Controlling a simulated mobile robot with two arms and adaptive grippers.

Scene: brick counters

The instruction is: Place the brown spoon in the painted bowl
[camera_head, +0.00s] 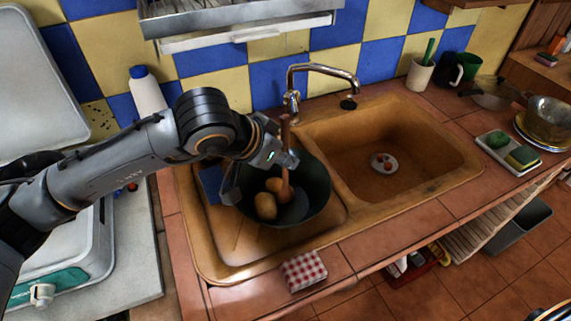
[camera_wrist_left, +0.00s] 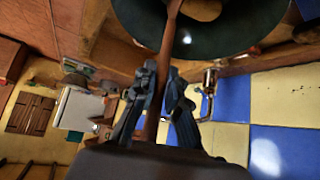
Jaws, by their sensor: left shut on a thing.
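The brown spoon (camera_head: 286,189) stands nearly upright, its head low inside a dark green bowl (camera_head: 316,187) on the sink's drainer side. No painted pattern shows on this bowl. My left gripper (camera_head: 277,156) is over the bowl's back left rim, shut on the spoon's handle. In the left wrist view the fingers (camera_wrist_left: 162,95) close around the handle of the spoon (camera_wrist_left: 169,35), which reaches over the bowl (camera_wrist_left: 236,44). Whether the spoon head touches the bowl's bottom cannot be told.
Potatoes (camera_head: 265,206) lie in the bowl. The empty-looking basin (camera_head: 402,176) to the right holds a small drain piece (camera_head: 383,163). A chrome faucet (camera_head: 318,68) stands close behind the gripper. A white bottle (camera_head: 147,92) stands at the back left. A checked cloth (camera_head: 304,271) lies in front.

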